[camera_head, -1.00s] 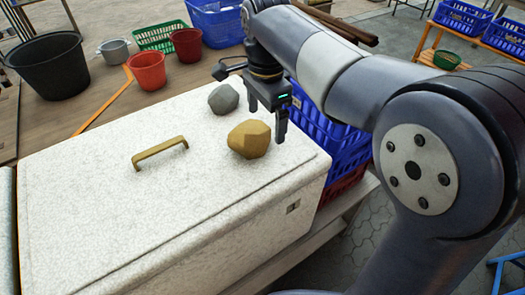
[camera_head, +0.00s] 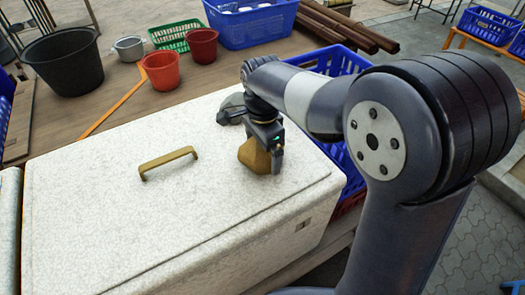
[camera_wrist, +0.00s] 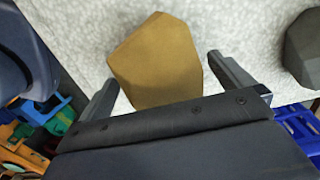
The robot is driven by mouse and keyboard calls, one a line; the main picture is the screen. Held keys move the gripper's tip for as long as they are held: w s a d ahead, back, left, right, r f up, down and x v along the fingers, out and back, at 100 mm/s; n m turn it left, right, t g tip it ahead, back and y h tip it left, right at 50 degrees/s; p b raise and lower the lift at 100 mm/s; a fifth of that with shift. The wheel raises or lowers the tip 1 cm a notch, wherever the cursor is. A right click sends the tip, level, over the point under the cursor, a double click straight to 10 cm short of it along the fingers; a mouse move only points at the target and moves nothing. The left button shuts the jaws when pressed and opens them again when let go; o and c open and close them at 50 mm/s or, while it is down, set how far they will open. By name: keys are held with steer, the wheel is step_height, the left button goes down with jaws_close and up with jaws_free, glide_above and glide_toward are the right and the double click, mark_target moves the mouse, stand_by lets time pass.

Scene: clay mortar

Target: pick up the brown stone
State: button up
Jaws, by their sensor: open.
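The brown stone (camera_head: 255,156) sits on the white speckled lid of a big box (camera_head: 150,215), near its right side. In the head view my gripper (camera_head: 268,165) is low over the stone and hides part of it. In the wrist view the stone (camera_wrist: 158,62) lies just beyond and partly between the two spread fingers (camera_wrist: 165,85). The gripper is open and holds nothing. I cannot tell whether a finger touches the stone. A grey stone (camera_head: 232,106) lies behind it, partly hidden by my gripper, and shows at the right edge of the wrist view (camera_wrist: 304,50).
A brass handle (camera_head: 168,162) stands up from the lid left of the stone. Blue crates (camera_head: 335,62) stand right of the box, behind my arm. A black bucket (camera_head: 63,62) and red pots (camera_head: 161,70) are at the back left. The lid's front left is clear.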

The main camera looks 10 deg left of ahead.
steer(key=shift+c, duration=0.3)
steer(key=c, duration=1.7)
steer(key=shift+r, duration=0.1)
steer(key=shift+c, duration=0.4)
steer(key=shift+r, duration=0.1)
